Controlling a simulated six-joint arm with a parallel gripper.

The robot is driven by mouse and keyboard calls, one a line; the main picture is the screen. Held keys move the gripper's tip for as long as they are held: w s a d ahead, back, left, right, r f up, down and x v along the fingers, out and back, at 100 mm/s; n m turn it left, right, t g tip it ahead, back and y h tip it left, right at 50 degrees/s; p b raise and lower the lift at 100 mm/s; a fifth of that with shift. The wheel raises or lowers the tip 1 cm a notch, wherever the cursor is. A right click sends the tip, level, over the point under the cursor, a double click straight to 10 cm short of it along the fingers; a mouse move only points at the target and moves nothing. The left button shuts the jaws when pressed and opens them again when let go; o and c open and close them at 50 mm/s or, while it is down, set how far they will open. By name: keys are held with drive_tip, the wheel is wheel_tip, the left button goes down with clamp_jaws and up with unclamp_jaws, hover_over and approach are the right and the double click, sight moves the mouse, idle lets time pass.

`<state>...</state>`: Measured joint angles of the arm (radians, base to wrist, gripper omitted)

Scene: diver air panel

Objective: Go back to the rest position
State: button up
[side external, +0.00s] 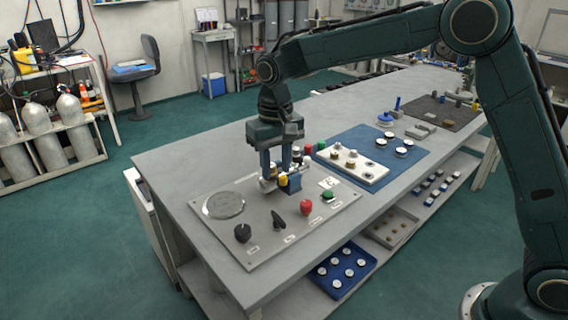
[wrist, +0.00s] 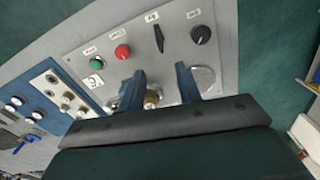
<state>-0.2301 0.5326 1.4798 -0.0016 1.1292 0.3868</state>
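My gripper (side external: 279,178) points down over the grey control panel (side external: 262,245) on the bench. In the wrist view its two blue fingers (wrist: 160,72) stand apart, and a brass fitting (wrist: 152,99) shows between them. I cannot tell whether the fingers touch it. The panel carries a black round knob (side external: 242,232), a black lever (side external: 279,224), a red knob (side external: 306,207) and a green button (side external: 327,195). These four also show beyond the fingers in the wrist view. A round metal disc (side external: 223,204) sits at the panel's left end. The fingertips are partly lost among small parts in the side view.
A white strip with knobs (side external: 352,167) lies on a blue mat (side external: 400,169) behind the panel. Small red, green and dark parts stand close beside my gripper. A dark mat (side external: 440,112) with parts is farther back. The space above the panel's front left is clear.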

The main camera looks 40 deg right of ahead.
drive_tip(key=shift+r, duration=0.3)
drive_tip(key=s+d+r+t, duration=0.1)
drive_tip(key=s+d+r, duration=0.35)
drive_tip(key=s, duration=0.25)
drive_tip(key=s+d+r+t, duration=0.2)
drive_tip(key=s+d+r, duration=0.1)
drive_tip(key=s+r, duration=0.4)
drive_tip(key=s+d+f+n+t, duration=0.1)
drive_tip(key=s+d, duration=0.1)
drive_tip(key=s, duration=0.6)
drive_tip(key=s+d+f+t, duration=0.1)
drive_tip(key=s+d+f, duration=0.1)
drive_tip(key=s, duration=0.7)
drive_tip(key=shift+s+n+t, duration=0.25)
drive_tip(key=shift+n+t, duration=0.05)
drive_tip(key=shift+n, duration=0.1)
